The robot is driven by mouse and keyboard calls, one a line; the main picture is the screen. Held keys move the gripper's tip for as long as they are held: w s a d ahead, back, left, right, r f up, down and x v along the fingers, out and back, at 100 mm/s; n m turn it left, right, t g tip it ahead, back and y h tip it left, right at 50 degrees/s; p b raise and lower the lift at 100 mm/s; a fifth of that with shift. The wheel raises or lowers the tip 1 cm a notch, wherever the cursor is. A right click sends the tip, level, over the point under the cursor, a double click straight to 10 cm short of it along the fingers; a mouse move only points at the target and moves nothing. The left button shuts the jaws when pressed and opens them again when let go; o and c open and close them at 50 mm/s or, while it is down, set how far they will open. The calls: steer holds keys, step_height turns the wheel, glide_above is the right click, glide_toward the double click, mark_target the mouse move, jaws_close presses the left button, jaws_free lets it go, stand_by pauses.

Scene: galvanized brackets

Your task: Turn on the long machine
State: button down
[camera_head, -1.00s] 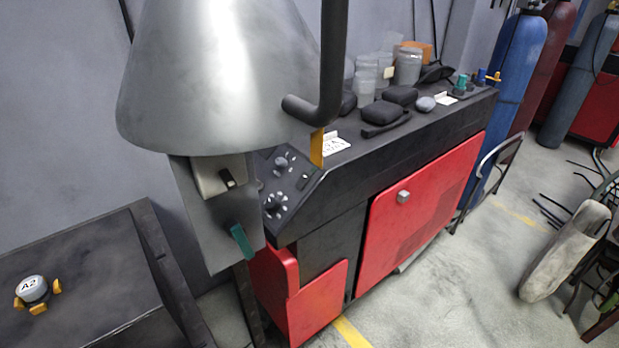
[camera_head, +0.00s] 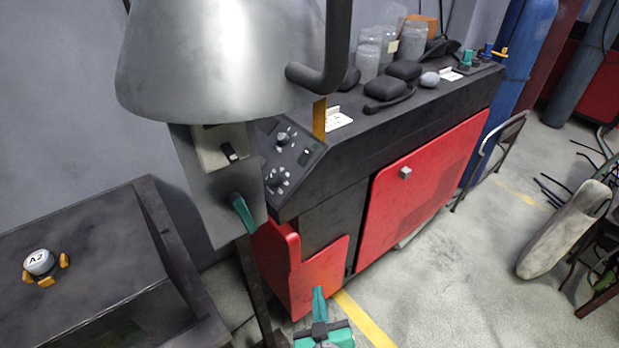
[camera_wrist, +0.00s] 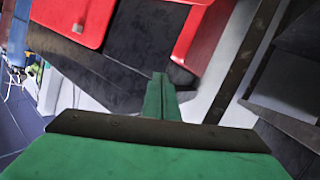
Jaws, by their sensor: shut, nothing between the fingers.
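The long machine (camera_head: 345,163) is a black and red cabinet running from the centre toward the back right. Its sloped control panel (camera_head: 302,160) at the near left end carries dark knobs (camera_head: 280,180) and a small black switch (camera_head: 306,156). My green gripper (camera_head: 319,294) is low in front of the machine's red lower panel (camera_head: 322,272), below the control panel. In the wrist view its fingers (camera_wrist: 160,92) are together and empty, with red and black machine panels beyond. The knobs do not show clearly in the wrist view.
A metal hood (camera_head: 215,60) hangs at the upper left, over a grey plate (camera_head: 200,195) with a white switch box (camera_head: 215,150) and green lever (camera_head: 242,213). A dark bench (camera_head: 100,290) stands left. Jars (camera_head: 385,45) and black cases stand on the machine.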

steer(key=w+r+n+y, duration=0.2)
steer(key=w+r, duration=0.4)
steer(key=r, duration=0.3)
steer(key=w+r+n+y, duration=0.2)
steer(key=w+r+n, duration=0.3)
steer(key=r, duration=0.5)
steer(key=w+r+n+y, duration=0.2)
steer(key=w+r+n, duration=0.2)
steer(key=w+r, duration=0.4)
steer(key=shift+r+g, duration=0.3)
steer(key=shift+r, duration=0.5)
glide_above(305, 156)
steer(key=s+a, duration=0.1)
steer(key=s, duration=0.3)
steer(key=shift+s+f, duration=0.1)
steer(key=shift+f, duration=0.75)
steer(key=shift+w+d+f, duration=0.4)
steer(key=shift+w+f, duration=0.15)
steer(key=shift+f, duration=0.25)
steer(key=shift+w+d+f, duration=0.25)
steer(key=shift+d+f, duration=0.15)
steer(key=shift+f, duration=0.05)
steer(key=shift+w+d+f, duration=0.1)
steer(key=shift+d+f, duration=0.05)
steer(key=shift+d, duration=0.15)
